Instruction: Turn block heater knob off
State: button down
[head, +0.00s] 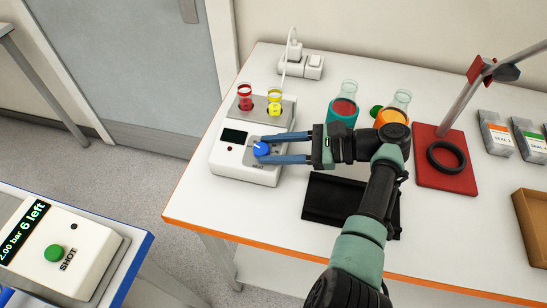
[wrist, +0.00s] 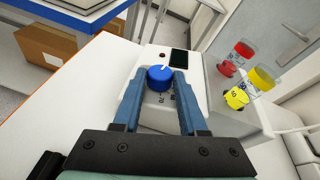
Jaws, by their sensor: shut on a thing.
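The block heater (head: 246,160) is a white box near the left edge of the white table, with a dark display and a grey block at its back. Its blue knob (head: 261,149) is on the front face; it also shows in the wrist view (wrist: 160,75), with a white pointer mark toward the display. My gripper (head: 262,150) reaches in from the right, its blue fingers on either side of the knob and shut on it. The display (wrist: 179,57) is dark. A small dark red light (wrist: 162,55) sits beside it. The scale by the knob is partly hidden.
Red and yellow sample vials (head: 274,97) stand in the heater's block. A teal-banded flask (head: 343,107) and an orange-banded flask (head: 393,112) stand behind my arm. A black mat (head: 322,200) lies in front. A red stand base (head: 440,170) is at right.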

jog(key=shift+w+n+g+b, duration=0.1)
jog(key=shift+n+g+b, duration=0.3)
jog(key=shift+g, duration=0.1)
jog(key=shift+c, duration=2.2)
grip_release()
jog(key=shift+a, duration=0.1)
jog(key=b+v, duration=0.3)
jog(key=v, duration=1)
jog(key=shift+b, duration=0.4)
